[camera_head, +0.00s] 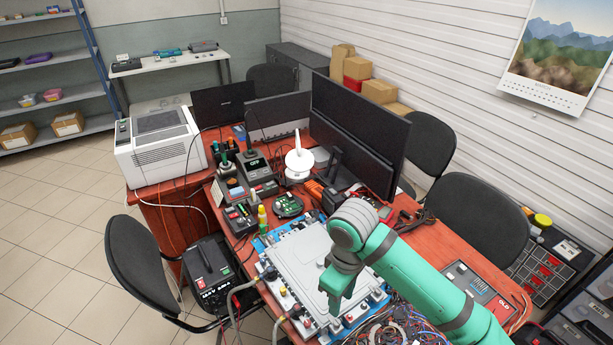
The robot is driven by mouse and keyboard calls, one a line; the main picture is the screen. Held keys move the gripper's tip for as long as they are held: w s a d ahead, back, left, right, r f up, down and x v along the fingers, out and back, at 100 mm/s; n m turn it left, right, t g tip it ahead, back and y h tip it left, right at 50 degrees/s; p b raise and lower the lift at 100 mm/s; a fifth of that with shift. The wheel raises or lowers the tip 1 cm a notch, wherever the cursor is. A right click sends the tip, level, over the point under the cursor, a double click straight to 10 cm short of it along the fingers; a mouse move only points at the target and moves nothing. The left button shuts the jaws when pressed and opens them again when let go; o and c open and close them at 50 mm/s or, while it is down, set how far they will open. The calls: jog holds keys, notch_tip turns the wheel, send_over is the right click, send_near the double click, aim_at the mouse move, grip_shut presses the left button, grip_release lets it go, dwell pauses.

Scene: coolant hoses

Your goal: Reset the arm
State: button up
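My green arm reaches in from the lower right over the red desk (226,262). Its front end points down above the grey metal unit (293,262), which lies on a blue base on the desk. My gripper's fingers are not clearly visible at the lower end of the arm, so I cannot tell whether they are open or shut or hold anything. Grey hoses (232,296) run from the front left side of the unit down past the desk edge. The arm hides the unit's right part.
Monitors (358,125) stand behind the unit. A white printer (160,146) sits at the desk's far left. Soldering stations (254,166) and small tools crowd the desk left of the monitors. A tangle of wires (385,322) lies at the front right. Black chairs (146,262) stand around; floor at left is clear.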

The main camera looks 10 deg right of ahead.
jog(key=w+a+r+m+t+y, duration=0.2)
jog(key=w+a+t+y, duration=0.15)
jog(key=a, duration=0.75)
jog(key=w+a+r+m+t+y, duration=0.25)
jog(key=w+a+t, duration=0.2)
jog(key=a, duration=0.55)
jog(key=w+a+r+m+t+y, duration=0.1)
jog(key=w+a+m+t+y, duration=0.25)
jog(key=a, duration=0.75)
jog(key=s+d+f+m+t+h, duration=0.2)
jog(key=s+d+f+m+h, duration=0.15)
jog(key=s+f, duration=0.5)
jog(key=s+d+f+m+t+h, duration=0.2)
jog(key=s+d+f+h, duration=0.35)
jog(key=s, duration=0.55)
jog(key=s+d+n, duration=0.2)
jog(key=s+d, duration=0.2)
jog(key=s, duration=0.5)
jog(key=s+d+n, duration=0.3)
jog(key=s+d, duration=0.1)
jog(key=s, duration=0.6)
jog(key=shift+s+d, duration=0.15)
jog(key=shift+s, duration=0.15)
jog(key=shift+s+h, duration=0.1)
jog(key=shift+h, duration=0.15)
